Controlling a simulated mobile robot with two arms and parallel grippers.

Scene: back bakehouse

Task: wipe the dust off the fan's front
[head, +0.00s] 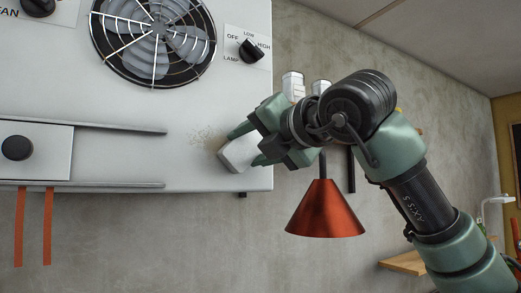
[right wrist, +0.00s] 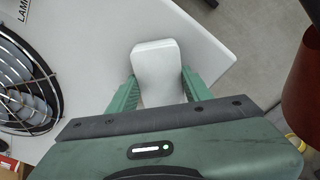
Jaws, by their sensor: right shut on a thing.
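The fan's front is a white panel (head: 100,105) with a round wire-guarded fan (head: 155,42) near its top. The fan also shows at the left of the right wrist view (right wrist: 25,85). A small patch of tan dust specks (head: 203,136) lies on the panel, below and right of the fan. My right gripper (head: 250,146) is shut on a white block-like wiper (head: 238,154), at the panel's lower right, just right of the dust. The right wrist view shows the wiper (right wrist: 157,70) between the green fingers; whether it touches the panel is unclear. My left gripper is out of view.
A lamp knob (head: 250,49) sits right of the fan. A red cone lamp shade (head: 325,212) hangs close below my right wrist. White-lidded jars (head: 293,85) stand behind the wrist. Left are a black knob (head: 17,147), rails (head: 110,185) and orange straps (head: 47,225).

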